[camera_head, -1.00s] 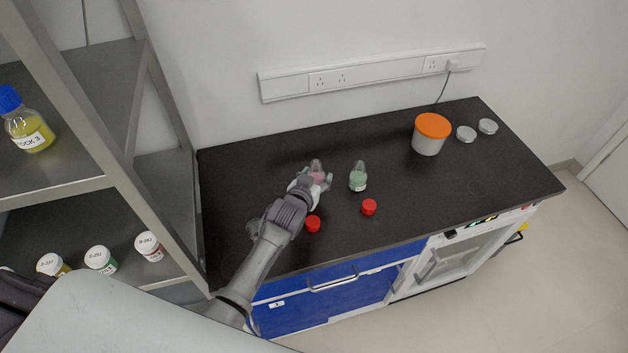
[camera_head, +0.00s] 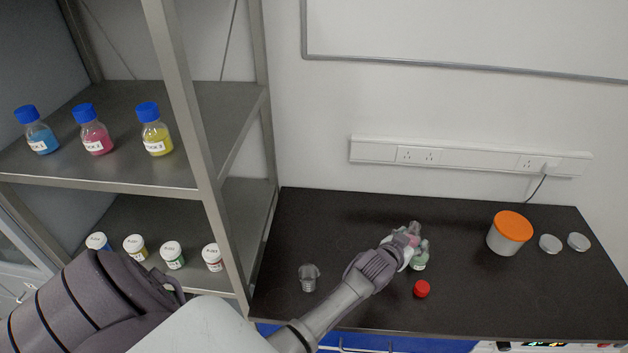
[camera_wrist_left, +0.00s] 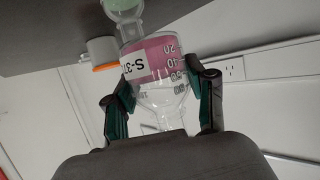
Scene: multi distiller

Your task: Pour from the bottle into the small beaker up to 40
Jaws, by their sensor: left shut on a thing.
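My left gripper (camera_head: 406,250) is shut on a clear glass vessel of pink liquid (camera_wrist_left: 163,58) above the black bench. In the left wrist view it has dark marks and a white label starting "S-3", partly cut off. My gripper fingers (camera_wrist_left: 162,88) are on both sides of it. A small glass vessel of green liquid (camera_head: 419,265) stands right beside it, partly behind the gripper; its mouth shows near the held vessel in the left wrist view (camera_wrist_left: 125,4). A clear empty-looking beaker (camera_head: 310,279) stands on the bench left of my arm. My right gripper is not in view.
A red cap (camera_head: 421,288) lies in front of the green vessel. A white tub with orange lid (camera_head: 509,234) and two grey lids (camera_head: 550,244) stand at right. Left shelves hold blue-capped bottles (camera_head: 96,132) and white-capped jars (camera_head: 173,257). The bench's back is clear.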

